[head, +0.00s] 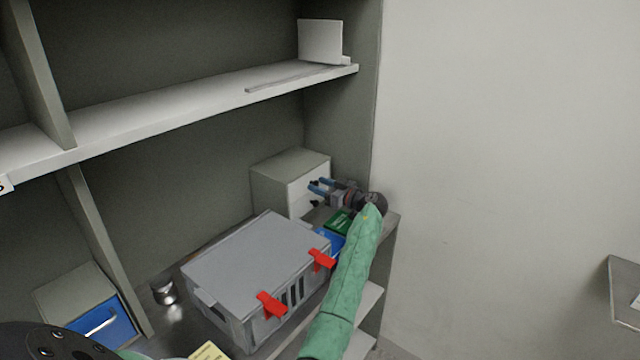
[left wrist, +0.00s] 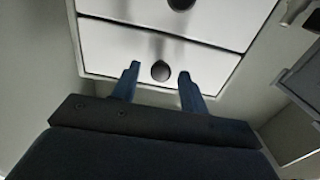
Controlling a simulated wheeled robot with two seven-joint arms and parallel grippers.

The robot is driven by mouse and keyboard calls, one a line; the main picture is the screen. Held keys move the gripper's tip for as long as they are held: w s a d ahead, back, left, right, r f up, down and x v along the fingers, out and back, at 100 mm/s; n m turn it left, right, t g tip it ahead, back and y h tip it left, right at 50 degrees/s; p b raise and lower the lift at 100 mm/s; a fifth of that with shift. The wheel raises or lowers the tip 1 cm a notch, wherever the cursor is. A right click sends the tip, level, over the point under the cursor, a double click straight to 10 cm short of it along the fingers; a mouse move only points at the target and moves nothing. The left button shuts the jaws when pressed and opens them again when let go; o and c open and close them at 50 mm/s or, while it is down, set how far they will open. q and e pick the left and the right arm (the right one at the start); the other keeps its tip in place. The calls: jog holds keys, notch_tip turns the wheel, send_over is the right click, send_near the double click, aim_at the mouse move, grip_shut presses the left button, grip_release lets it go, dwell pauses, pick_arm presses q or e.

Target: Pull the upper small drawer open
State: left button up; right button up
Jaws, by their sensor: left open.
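A small cabinet (head: 272,178) with a white front stands at the back right of the worktop. It has two drawers with round black knobs, and both look shut. My left gripper (head: 320,188) is in front of the upper small drawer, at the height of its knob. In the left wrist view, which appears upside down, the open fingers (left wrist: 156,82) stand on either side of the upper drawer's knob (left wrist: 160,71), with visible gaps. The lower drawer's knob (left wrist: 181,4) shows at the picture's top edge. My right gripper is not in view.
A grey case (head: 255,255) with red latches stands in front of the cabinet. Green and blue boxes (head: 338,222) lie near my left forearm. A blue-fronted drawer unit (head: 75,297) and a metal cup (head: 164,292) are at left. A shelf (head: 200,105) runs above.

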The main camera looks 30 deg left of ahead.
pick_arm(q)
jog(key=shift+a, duration=0.25)
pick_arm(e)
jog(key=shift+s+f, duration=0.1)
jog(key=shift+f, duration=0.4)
pick_arm(q)
grip_shut()
